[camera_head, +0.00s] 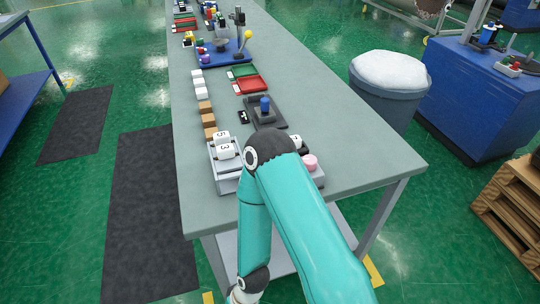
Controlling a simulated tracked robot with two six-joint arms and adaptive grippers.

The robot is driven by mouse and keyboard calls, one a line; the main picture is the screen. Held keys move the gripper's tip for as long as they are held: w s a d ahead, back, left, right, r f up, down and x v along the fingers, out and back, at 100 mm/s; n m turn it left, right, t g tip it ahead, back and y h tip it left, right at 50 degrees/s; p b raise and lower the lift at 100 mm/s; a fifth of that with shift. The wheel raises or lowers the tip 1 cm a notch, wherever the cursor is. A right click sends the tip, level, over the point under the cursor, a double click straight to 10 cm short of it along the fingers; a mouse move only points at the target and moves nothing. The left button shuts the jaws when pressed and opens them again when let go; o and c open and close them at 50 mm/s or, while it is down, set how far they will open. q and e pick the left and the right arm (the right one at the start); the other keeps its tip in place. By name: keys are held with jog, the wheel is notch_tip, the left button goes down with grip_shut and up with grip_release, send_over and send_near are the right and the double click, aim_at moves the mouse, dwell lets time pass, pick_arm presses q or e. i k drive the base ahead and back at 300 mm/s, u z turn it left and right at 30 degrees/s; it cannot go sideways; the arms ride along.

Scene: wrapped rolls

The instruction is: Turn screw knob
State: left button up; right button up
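No part is clearly marked as the screw knob. A blue upright knob (265,104) stands on a dark square base (278,123) near the middle of the grey workbench (330,135). A round pink knob or button (310,162) sits on a light grey unit at the bench's near end, partly behind my teal arm. White numbered blocks (224,151) are on a grey tray (228,186) left of the arm. The arm bends over the near edge and covers what lies between. Neither gripper shows; the visible arm's far end runs out at the bottom edge.
White and brown blocks (205,107) line the bench's left side. Red (252,84) and green trays and a blue board with a yellow-balled lever (248,35) lie farther back. A grey bin (388,90) stands close at right. The bench's right front is clear.

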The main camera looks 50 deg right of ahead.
aim_at(309, 161)
jog(key=z, duration=1.2)
jog(key=i, duration=0.1)
jog(key=u, duration=2.15)
jog(key=k, duration=1.9)
jog(key=z, duration=0.9)
jog(key=i, duration=1.15)
jog(key=u, duration=0.1)
